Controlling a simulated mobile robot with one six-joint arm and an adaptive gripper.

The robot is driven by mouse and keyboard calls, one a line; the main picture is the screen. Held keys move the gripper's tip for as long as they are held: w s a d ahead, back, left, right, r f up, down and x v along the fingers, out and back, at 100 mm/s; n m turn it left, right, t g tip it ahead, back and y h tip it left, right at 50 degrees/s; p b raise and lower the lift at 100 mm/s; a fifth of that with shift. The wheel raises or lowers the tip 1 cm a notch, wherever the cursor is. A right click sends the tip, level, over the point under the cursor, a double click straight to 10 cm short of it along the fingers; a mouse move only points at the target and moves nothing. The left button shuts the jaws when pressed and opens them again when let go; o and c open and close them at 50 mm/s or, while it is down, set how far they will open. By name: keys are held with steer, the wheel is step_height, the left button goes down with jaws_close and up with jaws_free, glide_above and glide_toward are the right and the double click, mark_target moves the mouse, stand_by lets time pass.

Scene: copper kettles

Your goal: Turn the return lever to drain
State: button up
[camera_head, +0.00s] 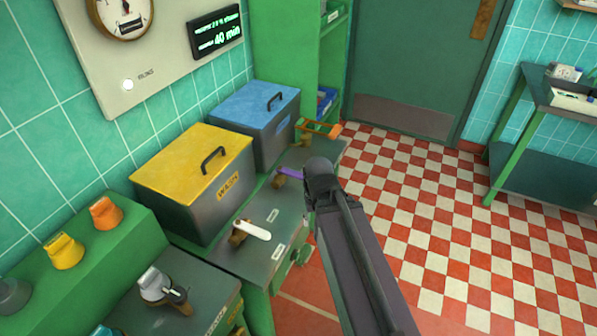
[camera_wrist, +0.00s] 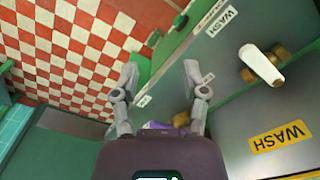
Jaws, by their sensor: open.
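My gripper (camera_wrist: 161,76) is open and empty in the wrist view, its two fingers apart over the counter's front edge. In the head view my arm hides the fingers. A lever with a purple handle (camera_head: 291,173) lies just left of my arm's end in the head view. Its purple handle (camera_wrist: 181,119) shows partly in the wrist view, close to the right finger; contact cannot be told. A white-handled lever (camera_head: 252,230) is nearer, and also at the right of the wrist view (camera_wrist: 262,64). An orange-handled lever (camera_head: 320,129) is farther back. No label reading return is legible.
A yellow-lidded wash box (camera_head: 193,178) and a blue-lidded box (camera_head: 256,116) stand behind the levers. A grey-and-white lever (camera_head: 163,290) is at front left, near several coloured knobs (camera_head: 104,213). The checkered floor (camera_head: 445,230) on the right is clear.

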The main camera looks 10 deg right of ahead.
steer(key=shift+d, duration=0.2)
steer(key=shift+o, duration=1.2)
step_height(320, 180, up, 5)
steer(key=n+p, duration=0.5)
steer(key=n, duration=0.6)
glide_above(298, 174)
steer(key=shift+f, duration=0.2)
step_height(298, 174, down, 14)
steer(key=b, duration=1.4)
steer(key=shift+r, duration=0.25)
